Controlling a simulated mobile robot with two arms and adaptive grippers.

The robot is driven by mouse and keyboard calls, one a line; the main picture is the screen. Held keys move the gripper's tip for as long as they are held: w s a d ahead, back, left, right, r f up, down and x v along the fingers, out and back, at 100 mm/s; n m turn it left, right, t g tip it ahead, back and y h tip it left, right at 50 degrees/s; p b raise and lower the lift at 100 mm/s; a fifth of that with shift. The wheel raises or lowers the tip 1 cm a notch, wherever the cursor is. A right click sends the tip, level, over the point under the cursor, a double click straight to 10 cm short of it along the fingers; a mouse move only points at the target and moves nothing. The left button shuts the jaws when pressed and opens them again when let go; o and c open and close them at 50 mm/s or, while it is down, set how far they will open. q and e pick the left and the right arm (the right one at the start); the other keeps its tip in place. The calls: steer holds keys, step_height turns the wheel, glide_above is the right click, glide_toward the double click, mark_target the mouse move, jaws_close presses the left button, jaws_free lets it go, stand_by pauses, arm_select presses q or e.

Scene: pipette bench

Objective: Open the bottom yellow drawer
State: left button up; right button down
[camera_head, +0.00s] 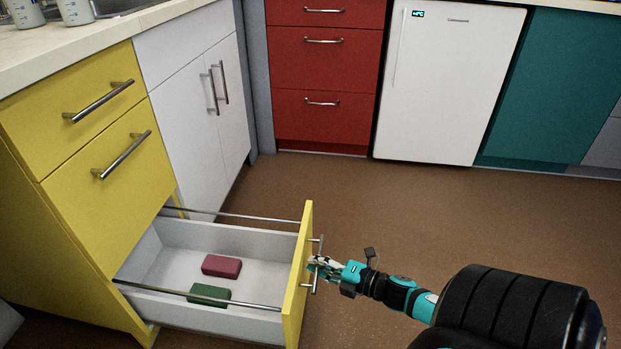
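The bottom yellow drawer (305,230) is pulled far out of the yellow cabinet (60,240) in the head view, so its white inside shows. A red block (221,265) and a green block (209,294) lie on its floor. Its metal handle (318,246) is on the front panel, facing right. My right gripper (316,265) is at this handle, its fingers partly overlapping it. The fingers look closed around the handle bar, though they are small in the picture. My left gripper is out of the picture.
Two upper yellow drawers (85,98) are shut. A white cupboard (190,90), red drawers (322,75), a white appliance (440,85) and a teal cabinet (550,90) stand behind, all shut. The brown floor (400,215) is clear right of the drawer.

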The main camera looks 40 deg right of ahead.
steer(key=c, duration=1.4)
jaws_free()
steer(key=v, duration=1.2)
steer(key=shift+r, duration=0.1)
